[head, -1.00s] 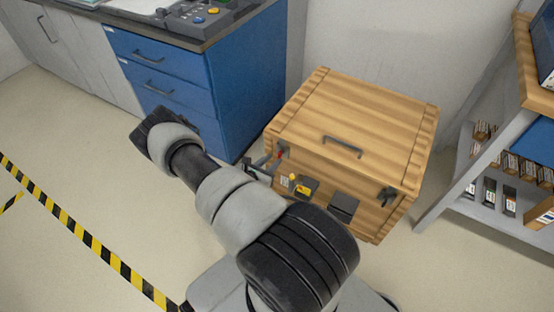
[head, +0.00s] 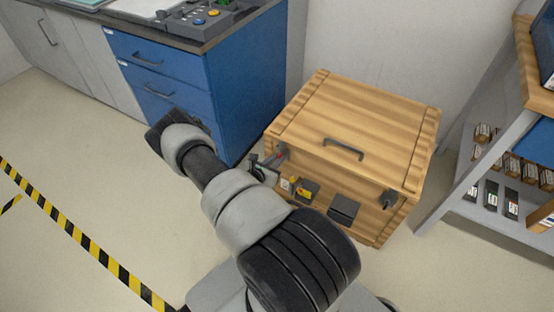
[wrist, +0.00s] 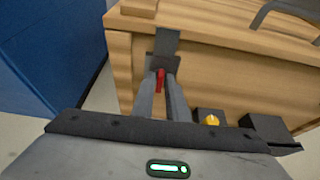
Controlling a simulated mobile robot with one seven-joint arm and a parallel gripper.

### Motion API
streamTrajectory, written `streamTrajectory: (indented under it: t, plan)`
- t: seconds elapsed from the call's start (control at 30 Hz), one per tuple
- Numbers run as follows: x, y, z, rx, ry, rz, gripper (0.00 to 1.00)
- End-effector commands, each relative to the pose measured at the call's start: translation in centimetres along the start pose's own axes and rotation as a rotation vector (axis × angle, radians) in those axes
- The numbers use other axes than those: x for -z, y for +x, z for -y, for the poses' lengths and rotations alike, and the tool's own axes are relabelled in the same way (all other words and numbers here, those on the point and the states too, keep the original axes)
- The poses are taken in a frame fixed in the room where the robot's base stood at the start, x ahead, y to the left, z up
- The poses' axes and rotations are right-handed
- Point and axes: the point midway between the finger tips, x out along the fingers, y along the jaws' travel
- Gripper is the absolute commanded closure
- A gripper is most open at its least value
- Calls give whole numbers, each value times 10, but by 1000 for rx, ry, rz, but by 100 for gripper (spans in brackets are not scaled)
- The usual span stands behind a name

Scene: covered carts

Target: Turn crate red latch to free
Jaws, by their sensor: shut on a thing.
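The wooden crate (head: 355,125) stands on the floor with its lid down and a dark handle on top. The red latch (wrist: 160,79) is a small red lever on a dark plate at the crate's front left, under the lid edge. It also shows as a small red spot in the head view (head: 280,156). My gripper (wrist: 163,90) is at the latch, its two fingers on either side of the red lever and shut on it. In the head view my arm hides part of the gripper.
A dark latch (head: 390,199) is at the front right. Blue drawers (head: 165,75) stand close on the left, shelves (head: 500,180) on the right.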

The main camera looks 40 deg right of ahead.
Motion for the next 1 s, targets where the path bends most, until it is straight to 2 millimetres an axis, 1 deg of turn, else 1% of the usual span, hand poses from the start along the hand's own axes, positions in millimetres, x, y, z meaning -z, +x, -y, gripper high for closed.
streamTrajectory:
  t: [0.27, 0.47, 0.67, 1.0]
  plan:
    - [-1, 2, -1, 4, -12, 2, 100]
    - [-1, 2, -3, 30, -80, 3, 100]
    - [-1, 3, -5, 85, -215, 4, 100]
    - [0, 5, -8, 208, -507, 5, 100]
